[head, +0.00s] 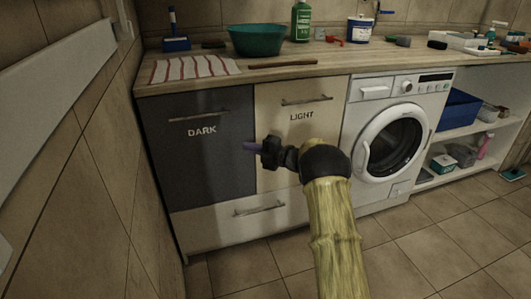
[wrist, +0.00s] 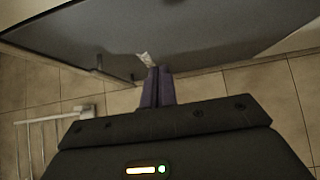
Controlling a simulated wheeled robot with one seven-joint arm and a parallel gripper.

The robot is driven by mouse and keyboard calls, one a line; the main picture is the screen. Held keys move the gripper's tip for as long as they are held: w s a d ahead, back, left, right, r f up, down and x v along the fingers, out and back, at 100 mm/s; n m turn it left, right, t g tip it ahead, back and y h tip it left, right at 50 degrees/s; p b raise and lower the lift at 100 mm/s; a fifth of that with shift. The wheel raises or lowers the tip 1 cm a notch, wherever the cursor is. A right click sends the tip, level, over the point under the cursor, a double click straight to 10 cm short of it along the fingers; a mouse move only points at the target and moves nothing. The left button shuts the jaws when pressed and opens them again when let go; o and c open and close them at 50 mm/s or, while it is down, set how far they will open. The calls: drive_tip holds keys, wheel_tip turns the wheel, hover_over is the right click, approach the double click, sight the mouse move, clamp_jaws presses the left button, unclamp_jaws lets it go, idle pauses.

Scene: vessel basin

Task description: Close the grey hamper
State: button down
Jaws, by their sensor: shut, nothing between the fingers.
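The grey hamper is the dark grey front (head: 205,160) marked DARK, at the left of the cabinet under the counter, with a bar handle near its top. In the head view it looks about flush with its neighbour; I cannot tell whether a small gap remains. Its dark surface also fills the upper part of the wrist view (wrist: 200,30). My gripper (head: 248,146) is in front of the hamper's right edge, its purple fingers shut and empty. In the wrist view the fingertips (wrist: 158,70) lie close to the dark surface; contact is unclear.
To the right are a beige front (head: 300,135) marked LIGHT and a washing machine (head: 395,140). A wide drawer (head: 240,222) is below. A tiled wall (head: 75,190) bounds the left. A teal basin (head: 257,39) stands on the counter. The floor in front is clear.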

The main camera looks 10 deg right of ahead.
drive_tip(key=p+v, duration=0.1)
drive_tip(key=v, duration=0.5)
drive_tip(key=shift+s, duration=0.35)
drive_tip(key=d+r+m+t+h+p, duration=0.1)
drive_tip(key=d+r+m+t+h, duration=0.3)
drive_tip(key=m+h, duration=0.6)
drive_tip(key=s+d+m+g+h, duration=0.1)
drive_tip(key=s+m+g+h, duration=0.15)
drive_tip(key=s+m, duration=0.55)
drive_tip(key=s+a+f+m+g+h+p, duration=0.1)
drive_tip(key=s+f+m+g, duration=0.2)
drive_tip(key=s, duration=0.7)
drive_tip(key=s+a+f+m+g, duration=0.1)
drive_tip(key=s+m+g, duration=0.25)
drive_tip(key=s, duration=0.65)
drive_tip(key=s+a+f+m+g+h+p, duration=0.1)
drive_tip(key=s+f+m+g, duration=0.2)
drive_tip(key=s, duration=0.7)
wheel_tip(320, 180, up, 39)
drive_tip(key=m+p, duration=0.1)
drive_tip(key=p, duration=3.6)
drive_tip(key=shift+s+p, duration=0.3)
